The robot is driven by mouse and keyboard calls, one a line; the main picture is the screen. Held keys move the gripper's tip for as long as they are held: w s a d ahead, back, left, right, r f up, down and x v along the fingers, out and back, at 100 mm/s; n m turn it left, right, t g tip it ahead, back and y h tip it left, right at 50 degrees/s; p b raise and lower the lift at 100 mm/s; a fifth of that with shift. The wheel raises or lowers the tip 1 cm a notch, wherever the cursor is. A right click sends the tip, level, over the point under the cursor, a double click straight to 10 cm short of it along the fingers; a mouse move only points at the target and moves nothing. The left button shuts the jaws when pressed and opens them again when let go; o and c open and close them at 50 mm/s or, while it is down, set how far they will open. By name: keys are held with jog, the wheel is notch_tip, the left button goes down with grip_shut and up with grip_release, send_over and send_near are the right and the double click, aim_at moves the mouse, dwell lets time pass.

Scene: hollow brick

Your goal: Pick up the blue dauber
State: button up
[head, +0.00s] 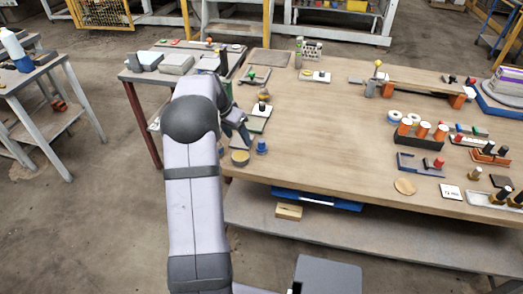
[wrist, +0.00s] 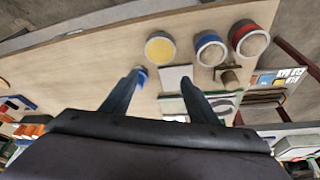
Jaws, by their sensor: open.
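The blue dauber (head: 262,146) stands on the wooden table near its front left edge, just right of my arm. In the wrist view, a small blue part (wrist: 142,76) that looks like the dauber shows at the tip of the left finger, which partly hides it. I cannot tell whether they touch. My gripper (head: 239,131) is low over the table's left end, a little left of and behind the dauber. In the wrist view my gripper (wrist: 161,76) has its fingers spread, with nothing held between them.
A round tin (head: 240,157) stands left of the dauber. The wrist view shows yellow (wrist: 159,48), blue (wrist: 210,49) and red (wrist: 249,39) round tins. The table (head: 320,140) is clear to the dauber's right.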

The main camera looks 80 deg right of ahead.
jog(key=m, duration=0.2)
send_over(261, 141)
jog(key=w+a, duration=0.2)
jog(key=shift+s+a+f+g, duration=0.1)
jog(key=shift+s+f+g, duration=0.15)
jog(key=shift+f+g, duration=0.05)
jog(key=shift+p+x, duration=1.3)
jog(key=shift+x, duration=2.3)
jog(key=shift+s, duration=0.2)
jog(key=shift+r, duration=0.1)
jog(key=c, duration=1.1)
